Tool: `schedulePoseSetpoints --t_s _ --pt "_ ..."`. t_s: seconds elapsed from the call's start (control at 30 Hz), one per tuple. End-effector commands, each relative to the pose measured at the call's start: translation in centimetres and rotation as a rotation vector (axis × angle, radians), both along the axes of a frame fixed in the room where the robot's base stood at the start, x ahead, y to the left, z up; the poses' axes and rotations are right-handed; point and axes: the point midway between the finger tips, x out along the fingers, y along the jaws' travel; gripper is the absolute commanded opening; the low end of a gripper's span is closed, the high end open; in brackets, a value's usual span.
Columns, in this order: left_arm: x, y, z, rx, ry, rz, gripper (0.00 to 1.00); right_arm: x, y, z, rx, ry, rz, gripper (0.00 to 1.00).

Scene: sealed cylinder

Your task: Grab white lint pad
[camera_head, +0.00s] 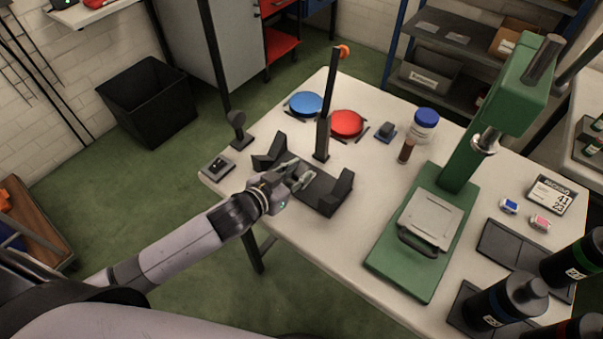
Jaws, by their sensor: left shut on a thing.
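My left gripper (299,178) reaches in from the left over the black cradle (328,197) on the white table. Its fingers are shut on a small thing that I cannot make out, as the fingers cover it. I cannot pick out a white lint pad clearly anywhere in view. My right gripper is not in view.
A black post (324,110) with an orange tip stands just behind the cradle. Blue (305,104) and red (347,123) discs, a blue-lidded jar (424,125) and a brown vial (406,151) lie beyond. A green press (420,240) and dark bottles (505,300) fill the right side.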

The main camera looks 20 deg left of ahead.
Motion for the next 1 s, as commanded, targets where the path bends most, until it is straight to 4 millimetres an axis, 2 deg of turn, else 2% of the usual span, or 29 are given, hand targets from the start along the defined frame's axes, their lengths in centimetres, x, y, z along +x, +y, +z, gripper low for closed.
schedulePoseSetpoints --t_s 0.17,0.4,0.57,0.77,1.0 --pt "0.0 0.0 -0.1 0.001 0.002 0.000 0.01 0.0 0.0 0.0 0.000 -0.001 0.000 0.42" --pt "0.0 0.0 0.0 0.001 0.002 0.000 0.01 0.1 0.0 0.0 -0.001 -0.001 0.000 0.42" --pt "0.0 0.1 1.0 0.002 -0.001 0.001 0.01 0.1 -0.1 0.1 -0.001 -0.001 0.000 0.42" --pt "0.1 0.0 4.5 -0.001 -0.005 0.000 0.01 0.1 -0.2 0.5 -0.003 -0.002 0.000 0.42" --pt "0.1 0.0 11.5 0.000 -0.008 -0.001 0.01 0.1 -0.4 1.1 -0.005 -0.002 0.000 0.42"
